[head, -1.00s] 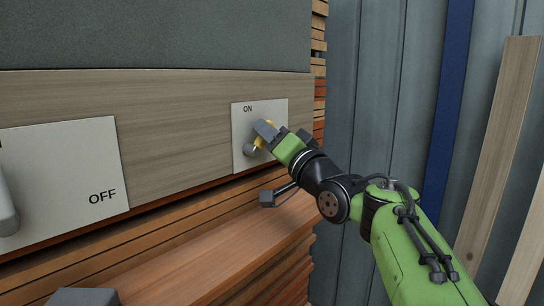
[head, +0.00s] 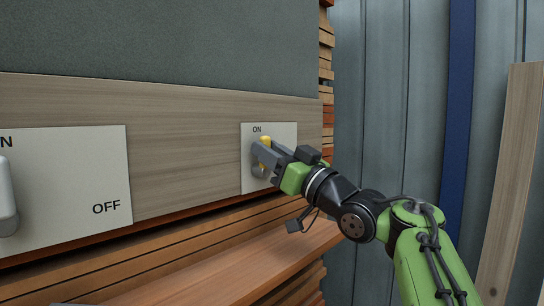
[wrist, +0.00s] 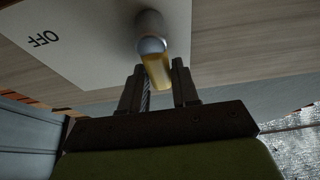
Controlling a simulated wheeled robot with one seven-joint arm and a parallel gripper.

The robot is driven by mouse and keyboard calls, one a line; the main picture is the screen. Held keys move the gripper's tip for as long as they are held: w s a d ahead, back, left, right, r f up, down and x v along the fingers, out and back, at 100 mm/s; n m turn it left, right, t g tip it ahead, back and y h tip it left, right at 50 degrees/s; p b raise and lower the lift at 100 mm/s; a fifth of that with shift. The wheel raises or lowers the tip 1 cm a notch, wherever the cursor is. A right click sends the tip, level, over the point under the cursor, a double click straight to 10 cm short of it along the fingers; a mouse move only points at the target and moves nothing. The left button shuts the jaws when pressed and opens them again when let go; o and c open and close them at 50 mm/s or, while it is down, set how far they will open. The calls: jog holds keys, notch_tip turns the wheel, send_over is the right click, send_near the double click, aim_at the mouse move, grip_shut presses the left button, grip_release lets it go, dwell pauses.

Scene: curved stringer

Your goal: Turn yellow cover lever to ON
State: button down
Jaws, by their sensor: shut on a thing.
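The yellow cover lever (head: 265,139) is on a pale plate (head: 285,136) on the wooden wall panel. Its yellow end shows just below the ON label, above a rounded grey mount (head: 258,172). My gripper (head: 264,155) is at the lever, its grey fingers hiding the middle of it. In the wrist view, the yellow lever (wrist: 157,70) lies between the two dark fingers of my gripper (wrist: 158,90), which is shut on it. The mount's grey rounded end (wrist: 151,42) is above it. The OFF label shows upside down on the plate there. The lever's exact angle is partly hidden.
A larger plate (head: 75,170) with a grey lever (head: 6,195) and an OFF label is at the left. A wooden ledge (head: 215,270) runs below the panel. Stacked slats and a grey metal wall (head: 390,100) are to the right.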

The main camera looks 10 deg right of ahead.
dwell(0.5)
jog(key=c, duration=0.9)
grip_release()
jog(key=b+v, duration=0.5)
jog(key=v, duration=1)
jog(key=shift+s+d+f, duration=0.15)
jog(key=shift+s+d, duration=0.05)
jog(key=shift+s, duration=0.1)
